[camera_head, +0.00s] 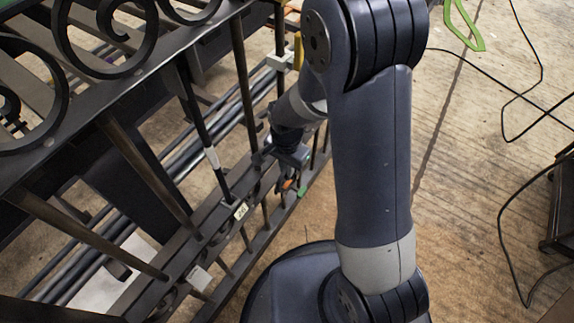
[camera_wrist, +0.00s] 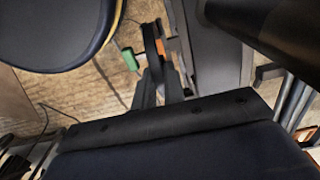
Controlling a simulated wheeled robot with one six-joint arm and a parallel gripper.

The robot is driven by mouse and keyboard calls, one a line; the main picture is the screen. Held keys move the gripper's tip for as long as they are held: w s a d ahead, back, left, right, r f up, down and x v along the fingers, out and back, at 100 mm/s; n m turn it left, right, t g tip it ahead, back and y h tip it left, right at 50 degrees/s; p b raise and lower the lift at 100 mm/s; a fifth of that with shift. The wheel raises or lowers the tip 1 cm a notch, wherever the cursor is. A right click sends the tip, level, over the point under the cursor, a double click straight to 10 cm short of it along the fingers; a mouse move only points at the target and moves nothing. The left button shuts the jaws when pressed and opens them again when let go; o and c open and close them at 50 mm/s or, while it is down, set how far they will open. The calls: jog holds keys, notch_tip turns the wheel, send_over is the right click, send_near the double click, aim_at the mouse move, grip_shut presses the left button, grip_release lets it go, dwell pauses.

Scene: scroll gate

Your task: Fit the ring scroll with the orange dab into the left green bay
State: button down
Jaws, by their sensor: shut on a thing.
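My gripper (camera_head: 291,168) is low at the gate's lower rail in the head view, past my arm. In the wrist view my gripper (camera_wrist: 160,82) is shut on a dark curved piece seen edge-on, the ring scroll (camera_wrist: 151,42), with an orange dab (camera_wrist: 163,48) beside its edge. A small orange patch (camera_head: 288,184) also shows just below my gripper in the head view. A green mark (camera_head: 302,190) sits on the rail close by, and a green block (camera_wrist: 130,60) shows left of the scroll in the wrist view. Whether the scroll touches the rail is unclear.
The dark iron gate (camera_head: 185,235) fills the left, with bars, fixed scrolls (camera_head: 110,35) and a small numbered tag (camera_head: 241,211). A green loop (camera_head: 465,28) is at the top. Black cables (camera_head: 515,100) lie on the floor at right. Open floor lies right of my arm.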

jog(key=c, duration=1.4)
grip_release()
jog(key=shift+r, duration=0.1)
notch_tip(320, 180, up, 11)
jog(key=p, duration=0.3)
jog(key=shift+f+p, duration=0.2)
jog(key=shift+p, duration=0.2)
